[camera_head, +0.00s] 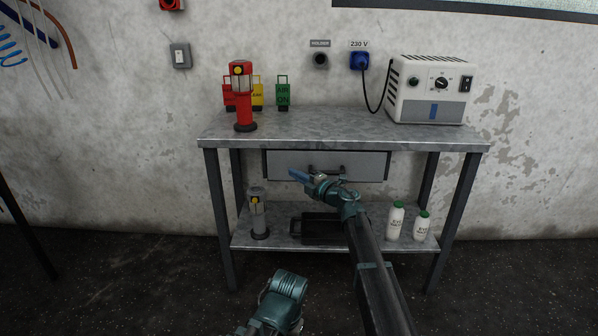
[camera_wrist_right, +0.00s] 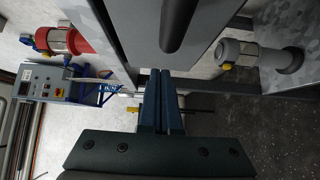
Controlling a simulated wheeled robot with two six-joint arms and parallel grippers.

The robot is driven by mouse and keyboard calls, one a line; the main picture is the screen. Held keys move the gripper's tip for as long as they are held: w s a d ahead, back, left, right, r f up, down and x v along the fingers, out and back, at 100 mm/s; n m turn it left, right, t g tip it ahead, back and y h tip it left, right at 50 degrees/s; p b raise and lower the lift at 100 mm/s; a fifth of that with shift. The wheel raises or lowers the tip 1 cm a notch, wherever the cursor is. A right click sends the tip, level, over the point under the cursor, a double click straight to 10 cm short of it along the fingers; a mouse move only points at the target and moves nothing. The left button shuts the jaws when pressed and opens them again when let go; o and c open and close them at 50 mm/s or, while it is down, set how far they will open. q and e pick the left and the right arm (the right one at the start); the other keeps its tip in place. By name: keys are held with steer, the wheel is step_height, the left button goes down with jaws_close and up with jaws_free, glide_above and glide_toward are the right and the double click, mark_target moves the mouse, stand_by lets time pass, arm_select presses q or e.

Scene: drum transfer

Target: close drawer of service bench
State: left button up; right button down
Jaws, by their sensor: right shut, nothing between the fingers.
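The service bench (camera_head: 235,122) stands against the wall with a metal top and a lower shelf. Its drawer (camera_head: 363,165) hangs under the top, with a light grey front and a dark bar handle. The front looks close to the bench frame; I cannot tell whether a small gap is left. My right gripper (camera_head: 297,175) is shut and empty in front of the drawer front, left of the handle. In the right wrist view its fingers (camera_wrist_right: 162,78) point at the grey front's edge, beside the black handle (camera_wrist_right: 180,22); contact is unclear. My left gripper's fingers are out of view.
On the bench top are a red lantern-like device (camera_head: 242,98), coloured tags behind it and a white power unit (camera_head: 431,90). The shelf holds a grey device (camera_head: 257,213), a dark case (camera_head: 312,230) and two white bottles (camera_head: 395,221). The floor left of the bench is clear.

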steer(key=s+d+f+m+t+h+p, duration=0.1)
steer(key=s+d+m+t+h, duration=0.1)
steer(key=s+d+m+h, duration=0.5)
steer(key=s+d+f+m+t+h, duration=0.15)
steer(key=s+d+m+h, duration=0.25)
steer(key=d+m+h, duration=0.4)
steer(key=s+f+m+g, duration=0.9)
steer(key=s+f, duration=0.5)
steer(key=s, duration=0.5)
steer(key=s+a+f+n+g+p, duration=0.1)
steer(key=s+a+f+g, duration=0.1)
steer(key=s+g, duration=0.35)
steer(key=s+a+f+g, duration=0.1)
steer(key=s+a+g, duration=0.1)
steer(key=s, duration=0.7)
step_height(320, 180, up, 38)
steer(key=s+y+p, duration=0.1)
steer(key=p, duration=3.7)
steer(key=shift+s+a+f, duration=0.15)
steer(key=shift+s+a, duration=0.05)
steer(key=shift+a, duration=0.15)
